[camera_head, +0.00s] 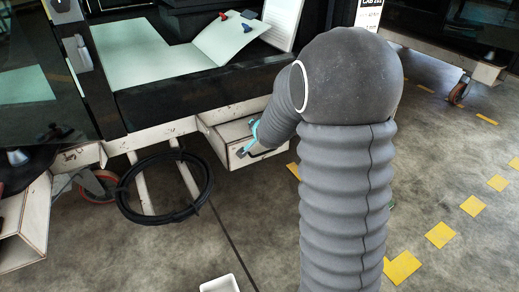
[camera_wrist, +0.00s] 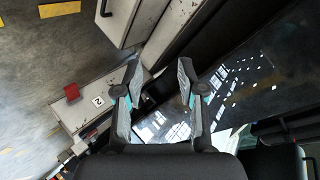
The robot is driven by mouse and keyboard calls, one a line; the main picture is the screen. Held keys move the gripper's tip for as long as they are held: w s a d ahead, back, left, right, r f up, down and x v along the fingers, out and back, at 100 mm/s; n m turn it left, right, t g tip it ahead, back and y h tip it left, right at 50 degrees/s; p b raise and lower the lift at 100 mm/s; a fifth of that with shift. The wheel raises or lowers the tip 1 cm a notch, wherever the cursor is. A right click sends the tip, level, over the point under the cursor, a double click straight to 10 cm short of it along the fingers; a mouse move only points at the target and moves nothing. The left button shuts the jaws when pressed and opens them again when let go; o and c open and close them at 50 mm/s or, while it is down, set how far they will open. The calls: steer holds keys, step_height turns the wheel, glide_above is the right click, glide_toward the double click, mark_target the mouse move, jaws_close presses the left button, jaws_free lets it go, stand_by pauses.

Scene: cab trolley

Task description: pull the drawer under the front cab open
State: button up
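The front cab's drawer (camera_head: 218,137) is a pale, scuffed box under the dark cab edge in the head view. My arm covers its right part, so I cannot tell how far it stands out. My gripper (camera_head: 247,145) shows only as teal and grey pieces beside the drawer front, partly behind my arm. In the wrist view, my gripper (camera_wrist: 157,70) has its two fingers spread, with nothing held between them. A pale panel with a dark handle (camera_wrist: 105,9), apparently the drawer front, lies beyond the fingertips at the upper left. The fingers appear clear of that handle.
A coiled black cable (camera_head: 165,210) hangs left of the drawer. A red caster wheel (camera_head: 97,188) stands further left. A white container (camera_head: 220,285) is on the floor at the bottom. Floor with yellow markings (camera_head: 440,235) is open at the right.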

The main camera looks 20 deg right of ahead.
steer(key=w+d+f+m+t+h+b, duration=0.1)
steer(key=w+d+f+m, duration=0.1)
steer(key=w+f, duration=0.35)
steer(key=w+d+f+m+t+b, duration=0.1)
steer(key=w+d+f+m, duration=0.1)
steer(key=f, duration=0.6)
steer(key=m+t+h+b, duration=0.1)
steer(key=m+t+b, duration=0.1)
steer(key=m, duration=0.2)
glide_toward(265, 152)
steer(key=x, duration=0.3)
steer(key=b+x, duration=0.1)
steer(key=x, duration=0.6)
steer(key=shift+w+d+f+b, duration=0.2)
steer(key=shift+f+b, duration=0.1)
steer(key=shift+b, duration=0.1)
jaws_close()
